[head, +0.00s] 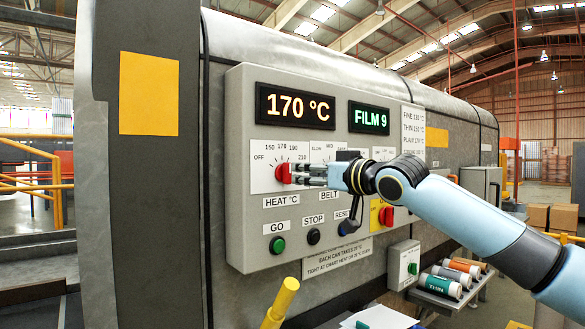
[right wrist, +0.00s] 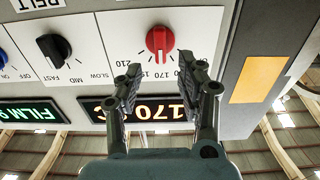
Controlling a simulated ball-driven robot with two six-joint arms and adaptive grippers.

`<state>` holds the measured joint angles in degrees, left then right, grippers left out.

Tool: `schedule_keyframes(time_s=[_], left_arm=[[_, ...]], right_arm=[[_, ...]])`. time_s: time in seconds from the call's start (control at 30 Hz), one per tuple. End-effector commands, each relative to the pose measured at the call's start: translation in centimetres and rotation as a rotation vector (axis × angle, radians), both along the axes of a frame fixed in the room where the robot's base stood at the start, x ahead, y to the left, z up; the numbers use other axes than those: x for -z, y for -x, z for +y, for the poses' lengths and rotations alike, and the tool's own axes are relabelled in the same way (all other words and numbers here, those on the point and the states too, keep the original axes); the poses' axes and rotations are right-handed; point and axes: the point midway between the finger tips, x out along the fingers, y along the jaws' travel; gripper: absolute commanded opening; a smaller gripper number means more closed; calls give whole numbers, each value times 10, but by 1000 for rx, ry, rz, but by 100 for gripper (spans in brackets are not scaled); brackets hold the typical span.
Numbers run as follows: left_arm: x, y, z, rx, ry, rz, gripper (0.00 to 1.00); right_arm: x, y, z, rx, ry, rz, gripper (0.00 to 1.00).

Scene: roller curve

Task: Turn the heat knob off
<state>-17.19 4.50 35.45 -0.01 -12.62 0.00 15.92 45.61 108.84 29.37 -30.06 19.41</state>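The red heat knob (head: 283,173) sits on the white HEAT °C dial of the grey control panel (head: 240,220). In the right wrist view the knob (right wrist: 160,40) shows upside down, its pointer toward the 170 mark. The heat display (head: 294,105) reads 170 °C. My right gripper (head: 300,174) reaches the knob from the right in the head view. In the right wrist view its two fingers (right wrist: 158,76) are apart, with the knob just beyond and between the tips. Contact cannot be told. My left gripper is not in view.
The black belt knob (right wrist: 55,50) is beside the heat dial. A yellow post (head: 280,303) rises in front. Labelled cans (head: 440,286) lie lower right.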

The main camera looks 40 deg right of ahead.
Motion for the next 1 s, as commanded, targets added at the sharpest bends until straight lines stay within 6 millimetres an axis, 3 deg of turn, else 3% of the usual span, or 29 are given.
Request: schedule_keyframes(time_s=[0.1,0.3,0.7,1.0], left_arm=[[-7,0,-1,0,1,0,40],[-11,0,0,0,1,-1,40],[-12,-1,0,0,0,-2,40],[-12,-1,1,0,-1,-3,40]], right_arm=[[-2,-24,2,1,-9,-1,38],[-1,-50,5,-1,-3,0,38],[1,-58,5,-2,3,2,38],[1,-58,5,-1,3,1,1]])
